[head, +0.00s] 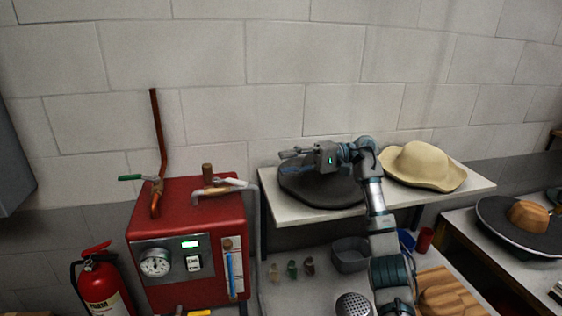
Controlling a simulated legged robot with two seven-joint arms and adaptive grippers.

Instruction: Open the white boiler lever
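The red boiler (188,235) stands at the left against the wall. Its white lever (226,186) lies roughly level on the brass-coloured pipe fitting on the boiler's top right. My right gripper (286,161) is to the right of the lever, apart from it, over the shelf and in front of the dark hat. It points left; its fingers look spread with nothing between them. My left gripper is not in view.
A green-handled lever (130,177) sits by the upright copper pipe (158,125). A white shelf (283,213) holds the dark hat (318,190) and a cream hat (424,165). A fire extinguisher (103,287) stands left of the boiler.

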